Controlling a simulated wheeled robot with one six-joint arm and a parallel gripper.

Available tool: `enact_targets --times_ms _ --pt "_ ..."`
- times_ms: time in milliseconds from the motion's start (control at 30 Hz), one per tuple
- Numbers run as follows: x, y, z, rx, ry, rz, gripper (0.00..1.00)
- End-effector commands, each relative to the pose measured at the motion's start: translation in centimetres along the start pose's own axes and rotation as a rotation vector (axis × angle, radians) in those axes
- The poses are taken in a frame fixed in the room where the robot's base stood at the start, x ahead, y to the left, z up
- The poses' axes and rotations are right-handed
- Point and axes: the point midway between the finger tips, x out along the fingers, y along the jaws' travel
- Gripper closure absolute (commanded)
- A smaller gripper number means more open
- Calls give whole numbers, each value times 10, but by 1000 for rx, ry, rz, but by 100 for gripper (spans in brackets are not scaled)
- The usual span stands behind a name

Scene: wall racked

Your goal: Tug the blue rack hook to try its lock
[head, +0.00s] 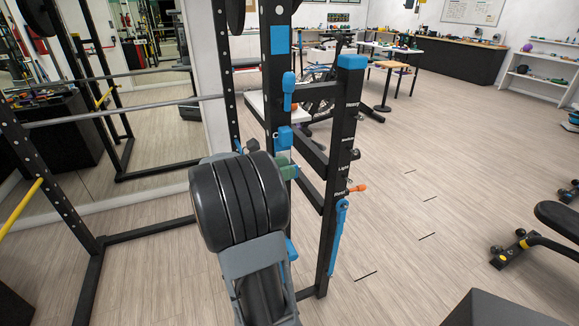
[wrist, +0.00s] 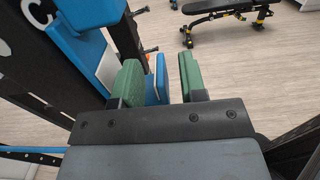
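The blue rack hook (head: 285,138) sits on the black upright beside a white letter C in the head view. In the wrist view its blue body (wrist: 75,55) fills the upper left, and a blue piece with a pale edge (wrist: 154,88) shows between my fingers. My gripper (head: 288,169) has green finger pads and is just below the hook in the head view. In the wrist view the pads stand apart, with a visible gap between the blue piece and the right pad. Whether the left pad touches it, I cannot tell. My arm hides part of the upright.
Another blue fitting (head: 288,91) is higher on the same upright. A second black post with a blue cap (head: 351,62) stands to the right, carrying an orange pin (head: 357,188) and a long blue part (head: 338,236). A bench (head: 558,220) is at the right; floor between is clear.

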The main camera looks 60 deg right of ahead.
Motion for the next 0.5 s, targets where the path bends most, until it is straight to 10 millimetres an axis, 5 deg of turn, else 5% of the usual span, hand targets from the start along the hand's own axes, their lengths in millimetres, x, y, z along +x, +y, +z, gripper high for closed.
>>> enact_targets --times_ms 500 --pt "18 0 0 0 1 1 62"
